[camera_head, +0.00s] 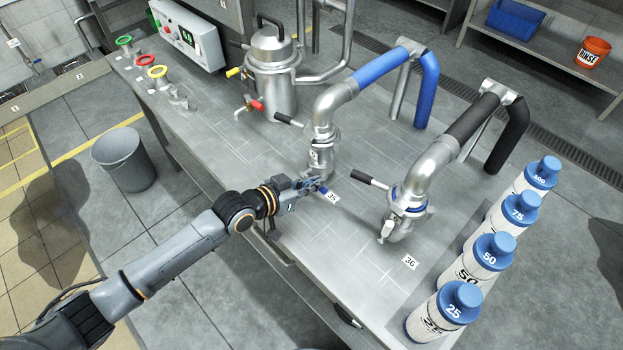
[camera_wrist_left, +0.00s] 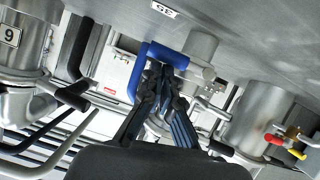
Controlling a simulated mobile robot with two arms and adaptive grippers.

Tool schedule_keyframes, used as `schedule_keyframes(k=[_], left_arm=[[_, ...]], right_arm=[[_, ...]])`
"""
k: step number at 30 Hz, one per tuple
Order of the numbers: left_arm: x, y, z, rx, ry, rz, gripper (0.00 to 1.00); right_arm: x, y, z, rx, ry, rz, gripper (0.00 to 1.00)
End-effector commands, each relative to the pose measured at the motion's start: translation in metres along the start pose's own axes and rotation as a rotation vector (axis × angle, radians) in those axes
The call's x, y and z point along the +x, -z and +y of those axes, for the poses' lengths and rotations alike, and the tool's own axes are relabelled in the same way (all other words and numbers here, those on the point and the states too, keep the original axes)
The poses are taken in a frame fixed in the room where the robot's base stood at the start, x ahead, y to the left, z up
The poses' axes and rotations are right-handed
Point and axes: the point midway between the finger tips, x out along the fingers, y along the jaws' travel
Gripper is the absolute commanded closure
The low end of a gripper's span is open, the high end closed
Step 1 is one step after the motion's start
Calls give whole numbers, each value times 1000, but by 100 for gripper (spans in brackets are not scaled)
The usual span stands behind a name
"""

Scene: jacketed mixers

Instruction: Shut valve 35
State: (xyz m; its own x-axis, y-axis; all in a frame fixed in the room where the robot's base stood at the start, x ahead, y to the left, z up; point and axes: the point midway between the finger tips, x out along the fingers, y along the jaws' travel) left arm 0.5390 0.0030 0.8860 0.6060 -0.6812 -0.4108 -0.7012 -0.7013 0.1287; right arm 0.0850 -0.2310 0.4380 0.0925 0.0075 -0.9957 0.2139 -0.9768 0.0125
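Valve 35 (camera_head: 322,150) is a steel valve body under the pipe with the blue sleeve. Its number tag (camera_head: 333,197) lies on the table beside it. My left gripper (camera_head: 316,184) is low at this valve, close to the tag. The upside-down 35 tag (camera_wrist_left: 165,10) shows at the top. My right gripper is not in view.
Valve 36 (camera_head: 408,203), with a black lever (camera_head: 370,180), stands to the right. Numbered blue-capped bottles (camera_head: 490,258) stand along the right edge. A steel vessel (camera_head: 271,80) with red and yellow taps stands behind. Bare tabletop (camera_head: 330,255) lies in front.

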Motion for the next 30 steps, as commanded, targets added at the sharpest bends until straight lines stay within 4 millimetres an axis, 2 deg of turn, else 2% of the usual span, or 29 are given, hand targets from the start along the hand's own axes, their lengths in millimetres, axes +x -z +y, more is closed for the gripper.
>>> schedule_keyframes(k=[1, 6, 8, 14, 17, 24, 30], left_arm=[[1, -12, 3, -7, -4, -24, 100], [-1, -6, 4, -8, -4, -27, 100], [-3, 1, 4, -8, -4, -25, 100], [-14, 44, 6, -5, 4, -5, 100], [-32, 33, 5, -2, 5, -7, 100], [-80, 35, 7, -1, 6, -2, 100], [-104, 38, 9, -2, 6, -1, 100]], right_arm=[[1, 0, 2, -1, -2, 0, 100], [-6, 0, 5, -1, -6, 0, 100], [-12, 1, 6, -1, -6, 0, 100], [-44, 4, 7, 0, -8, 1, 100], [-31, 3, 6, 0, -7, 0, 100], [-23, 2, 6, 1, -7, 0, 100], [-20, 2, 6, 1, -7, -1, 100]])
